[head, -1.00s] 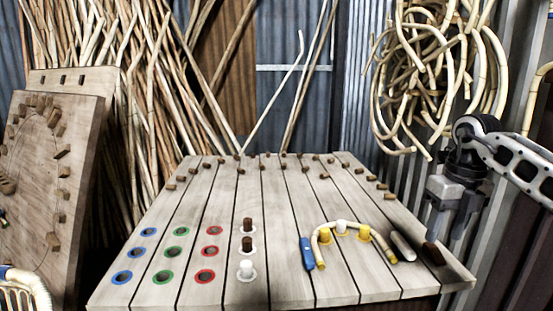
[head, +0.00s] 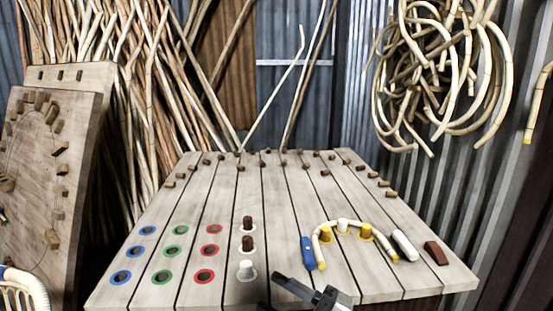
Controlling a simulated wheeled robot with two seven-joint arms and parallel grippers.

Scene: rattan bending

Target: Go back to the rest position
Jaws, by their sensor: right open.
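My right gripper (head: 312,292) is only partly in view at the bottom edge, in front of the table's near edge. It is open, and I see nothing in it. It is apart from the rattan piece. My left gripper is not in view.
A blue piece (head: 307,253), a white rod (head: 405,245) and a brown block (head: 436,253) lie near the rattan. Blue, green and red ringed holes (head: 208,251) are at left. Brown pegs (head: 248,223) line the table. A peg board (head: 45,200) leans left.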

